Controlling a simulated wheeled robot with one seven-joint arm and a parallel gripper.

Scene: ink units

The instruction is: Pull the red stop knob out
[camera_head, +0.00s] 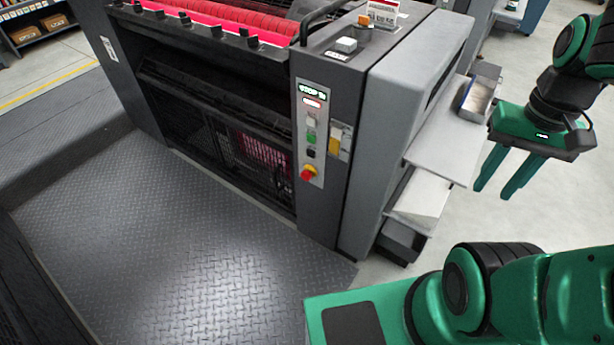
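Nothing shows between the fingers. It is well to the right of the knob, beyond the machine's side shelves, and touches nothing that I can see.
A grey shelf (437,143) with a metal tray (478,98) juts from the machine's right side, between panel and gripper. A lower white shelf (420,198) is beneath it. The checker-plate floor (190,255) in front of the machine is clear. My green arm fills the lower right.

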